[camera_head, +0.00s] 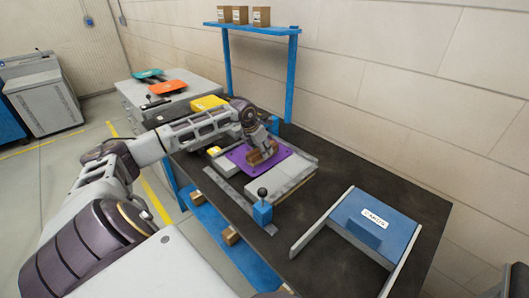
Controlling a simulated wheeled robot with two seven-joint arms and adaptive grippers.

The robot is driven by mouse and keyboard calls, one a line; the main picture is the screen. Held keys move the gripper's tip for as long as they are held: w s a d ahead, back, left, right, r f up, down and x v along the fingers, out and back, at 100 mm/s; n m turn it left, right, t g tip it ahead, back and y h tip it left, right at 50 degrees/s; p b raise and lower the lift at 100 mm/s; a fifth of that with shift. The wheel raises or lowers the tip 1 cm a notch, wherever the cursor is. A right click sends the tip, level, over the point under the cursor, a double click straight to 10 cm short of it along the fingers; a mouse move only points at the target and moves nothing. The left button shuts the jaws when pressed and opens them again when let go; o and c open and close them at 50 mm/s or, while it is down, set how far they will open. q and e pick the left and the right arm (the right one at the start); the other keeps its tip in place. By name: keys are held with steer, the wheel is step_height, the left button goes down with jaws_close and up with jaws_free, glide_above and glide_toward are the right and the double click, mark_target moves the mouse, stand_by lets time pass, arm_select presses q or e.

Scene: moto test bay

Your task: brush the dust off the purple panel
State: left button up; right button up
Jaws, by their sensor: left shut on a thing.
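The purple panel (238,157) lies on a light grey fixture (298,165) on the dark workbench. My left arm reaches in from the left, and my left gripper (259,146) is over the middle of the panel. It is shut on a brown brush (263,158), which is at or just above the panel's surface; I cannot tell if it touches. The gripper and brush hide part of the panel. Dust is too small to make out. My right gripper is not in view.
A blue clamp with a black knob (262,211) stands at the bench's front edge. A blue labelled tray (390,215) is at right. A yellow panel (208,103) lies behind my arm. A blue shelf (255,27) with boxes rises behind. Bare bench (340,170) lies between fixture and tray.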

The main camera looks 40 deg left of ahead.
arm_select(q)
steer(key=shift+a, duration=0.15)
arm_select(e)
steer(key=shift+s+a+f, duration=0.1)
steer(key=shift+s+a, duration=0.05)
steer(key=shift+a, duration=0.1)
arm_select(q)
steer(key=shift+w+a+f+b, duration=0.1)
steer(key=shift+a+b, duration=0.25)
steer(key=shift+a, duration=1.15)
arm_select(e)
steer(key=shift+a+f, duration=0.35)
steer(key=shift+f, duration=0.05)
arm_select(q)
steer(key=shift+a, duration=0.1)
steer(key=shift+w+a, duration=0.15)
steer(key=shift+a, duration=1.35)
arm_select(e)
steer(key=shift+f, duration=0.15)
arm_select(q)
steer(key=shift+d, duration=0.15)
steer(key=shift+d, duration=1.45)
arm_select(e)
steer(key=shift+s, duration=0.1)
